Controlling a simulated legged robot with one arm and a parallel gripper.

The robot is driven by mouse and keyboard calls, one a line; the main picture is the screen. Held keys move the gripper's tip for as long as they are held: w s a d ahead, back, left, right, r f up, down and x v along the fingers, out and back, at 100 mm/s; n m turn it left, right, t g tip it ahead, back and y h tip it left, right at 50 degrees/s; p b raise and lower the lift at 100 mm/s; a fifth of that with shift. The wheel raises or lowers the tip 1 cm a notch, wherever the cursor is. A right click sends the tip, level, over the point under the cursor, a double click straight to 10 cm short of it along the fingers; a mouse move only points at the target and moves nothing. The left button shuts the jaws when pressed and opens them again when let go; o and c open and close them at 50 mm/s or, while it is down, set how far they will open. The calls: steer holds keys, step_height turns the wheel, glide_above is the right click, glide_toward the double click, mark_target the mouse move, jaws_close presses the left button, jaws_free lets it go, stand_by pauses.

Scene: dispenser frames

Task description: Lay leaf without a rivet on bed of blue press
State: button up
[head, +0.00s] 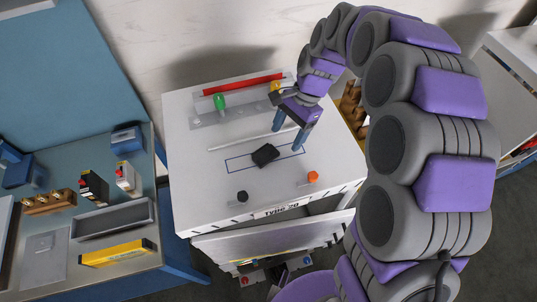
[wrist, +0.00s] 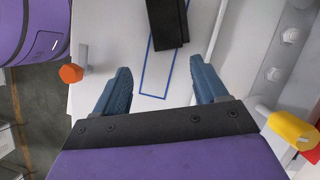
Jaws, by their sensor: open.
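My gripper (head: 290,130) is open and empty above the white cabinet top, just right of a black block (head: 265,155). The block lies across a blue-outlined rectangle (head: 234,164) on that top. In the wrist view the open fingers (wrist: 162,70) stand apart, and the black block (wrist: 167,22) lies ahead of them. I cannot make out a leaf or any rivet for certain. Two blue devices stand on the left bench, one at its back right (head: 126,140) and one at its left (head: 20,168); I cannot tell whether either is the blue press.
The white cabinet top (head: 190,190) carries green (head: 220,102), orange (head: 313,177) and black (head: 242,196) knobs, a red bar (head: 243,84) and a thin rod. A tilted white panel (head: 270,241) sticks out below. The left bench holds a grey tray (head: 112,219), yellow box (head: 117,252) and wooden rack (head: 49,203).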

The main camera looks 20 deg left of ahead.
mark_target(275, 148)
steer(key=a+f, duration=0.1)
steer(key=s+a+f, duration=0.1)
steer(key=a+f, duration=0.1)
steer(key=f, duration=0.1)
steer(key=shift+s+f, duration=0.1)
steer(key=shift+s, duration=0.25)
steer(key=shift+a+f, duration=0.15)
steer(key=shift+a, duration=0.05)
steer(key=shift+s+d, duration=0.1)
steer(key=shift+d, duration=0.45)
steer(key=c, duration=1.3)
